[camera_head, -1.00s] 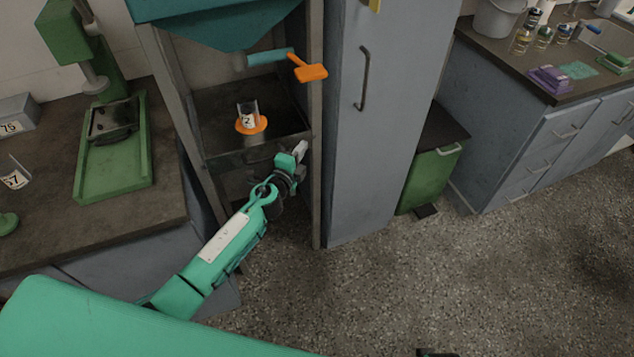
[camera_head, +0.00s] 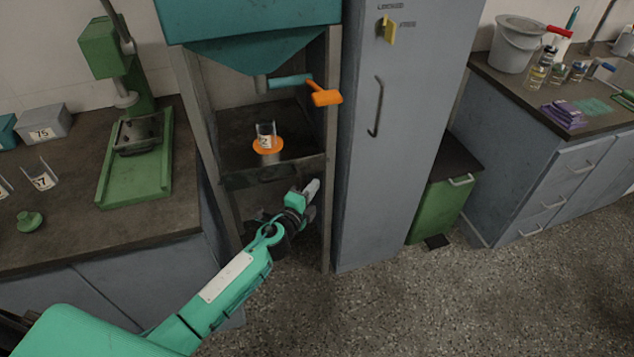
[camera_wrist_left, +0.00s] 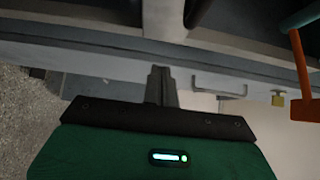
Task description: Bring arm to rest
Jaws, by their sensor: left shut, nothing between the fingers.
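My left gripper (camera_head: 311,190) is in front of the hopper stand, below its shelf and near the right post. Its fingers are closed with nothing seen between them. In the left wrist view the shut fingers (camera_wrist_left: 161,86) point away from the green gripper body, with no object at their tips. My right gripper is in neither view.
A beaker (camera_head: 266,135) stands on an orange disc (camera_head: 268,146) on the stand's shelf, under the teal hopper (camera_head: 255,45) and its orange-handled lever (camera_head: 325,97). A grey cabinet (camera_head: 400,130) stands to the right, with a green bin (camera_head: 440,205) beside it. The floor in front is clear.

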